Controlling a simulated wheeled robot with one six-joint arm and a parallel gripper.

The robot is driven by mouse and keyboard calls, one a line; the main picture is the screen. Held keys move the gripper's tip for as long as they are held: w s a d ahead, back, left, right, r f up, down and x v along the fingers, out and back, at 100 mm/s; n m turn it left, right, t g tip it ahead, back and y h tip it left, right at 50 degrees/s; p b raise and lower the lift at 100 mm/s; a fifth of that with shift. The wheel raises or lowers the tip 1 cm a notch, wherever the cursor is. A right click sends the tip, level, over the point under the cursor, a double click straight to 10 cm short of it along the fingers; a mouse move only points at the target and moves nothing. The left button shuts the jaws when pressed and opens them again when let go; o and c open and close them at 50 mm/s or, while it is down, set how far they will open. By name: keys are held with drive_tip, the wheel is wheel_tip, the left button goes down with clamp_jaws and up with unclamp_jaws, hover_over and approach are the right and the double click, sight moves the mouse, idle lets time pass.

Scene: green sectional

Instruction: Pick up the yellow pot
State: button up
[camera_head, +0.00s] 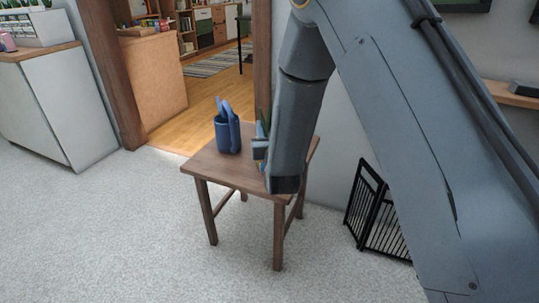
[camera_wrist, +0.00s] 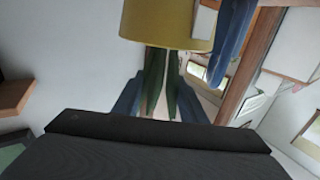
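The yellow pot (camera_wrist: 165,25) shows at the top of the wrist view, with long green leaves (camera_wrist: 155,85) pointing down in that picture. In the head view my arm hides the pot, and only a few green leaves (camera_head: 263,122) show beside it. The pot appears to stand on the small brown wooden table (camera_head: 206,163). My gripper (camera_wrist: 158,82) has its two blue-grey fingers apart, one on each side of the leaves. It looks open, and I cannot tell whether the fingers touch the leaves.
A blue container (camera_head: 229,138) with a raised handle stands on the table left of my gripper. A black folding gate (camera_head: 374,212) stands on the floor to the right. A white cabinet (camera_head: 62,110) is at the left. Carpet in front of the table is clear.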

drive_tip(key=w, duration=0.3)
drive_tip(key=w+b, duration=0.1)
drive_tip(key=shift+w+a, duration=0.35)
drive_tip(key=shift+w, duration=0.05)
clamp_jaws()
idle(1.0)
